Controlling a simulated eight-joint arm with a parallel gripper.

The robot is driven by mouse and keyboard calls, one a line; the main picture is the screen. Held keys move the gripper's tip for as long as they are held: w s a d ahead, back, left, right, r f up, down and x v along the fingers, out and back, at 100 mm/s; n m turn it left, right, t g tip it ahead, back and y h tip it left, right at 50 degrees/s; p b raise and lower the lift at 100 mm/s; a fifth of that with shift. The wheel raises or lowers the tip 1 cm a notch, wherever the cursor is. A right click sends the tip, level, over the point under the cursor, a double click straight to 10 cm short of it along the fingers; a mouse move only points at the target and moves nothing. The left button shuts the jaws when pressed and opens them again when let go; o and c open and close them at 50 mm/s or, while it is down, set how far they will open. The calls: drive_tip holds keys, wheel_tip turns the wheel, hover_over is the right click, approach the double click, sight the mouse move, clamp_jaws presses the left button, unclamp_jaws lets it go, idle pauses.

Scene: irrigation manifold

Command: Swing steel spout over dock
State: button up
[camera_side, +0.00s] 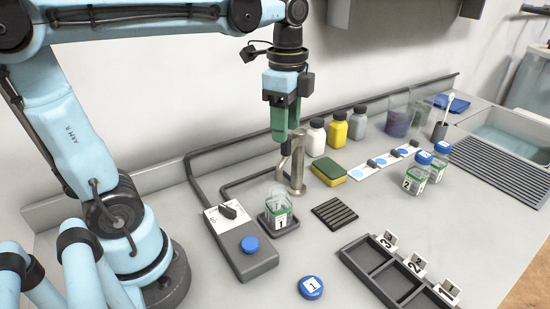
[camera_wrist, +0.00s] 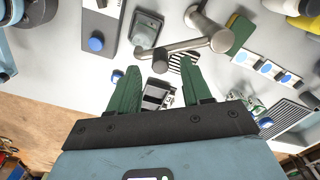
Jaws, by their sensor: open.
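The steel spout (camera_side: 297,165) stands on its post behind the dock in the side view. In the wrist view the spout (camera_wrist: 185,46) reaches left from its post top, its end beside the jar rather than clearly above it. The dock (camera_side: 292,228) is a small dark tray holding an open clear jar (camera_side: 278,208) labelled 1; the jar (camera_wrist: 147,30) also shows in the wrist view. My gripper (camera_side: 284,138) has green fingers, open, close to the spout's top in the side view; contact cannot be told. In the wrist view nothing is visibly held between the fingers (camera_wrist: 160,72).
A blue cap (camera_side: 311,287) marked 1 lies in front. A slotted grate (camera_side: 335,212) and sponge (camera_side: 328,171) lie right. Bottles stand behind. A compartment tray (camera_side: 366,263) is front right.

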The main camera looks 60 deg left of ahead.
wheel_tip(320, 180, up, 8)
hover_over(296, 140)
drive_tip(key=s+d, duration=0.3)
drive_tip(key=s, duration=0.2)
drive_tip(key=shift+r, duration=0.2)
drive_tip(key=shift+f, duration=0.1)
drive_tip(key=shift+f, duration=6)
drive_tip(key=shift+r, duration=0.1)
wheel_tip(296, 140, up, 12)
wheel_tip(296, 140, down, 12)
drive_tip(key=shift+f, duration=0.1)
drive_tip(key=w+d+n, duration=0.3)
drive_tip(key=w+n, duration=0.5)
drive_tip(key=n, duration=0.5)
drive_tip(key=shift+w+d+n, duration=0.3)
drive_tip(key=shift+w, duration=0.1)
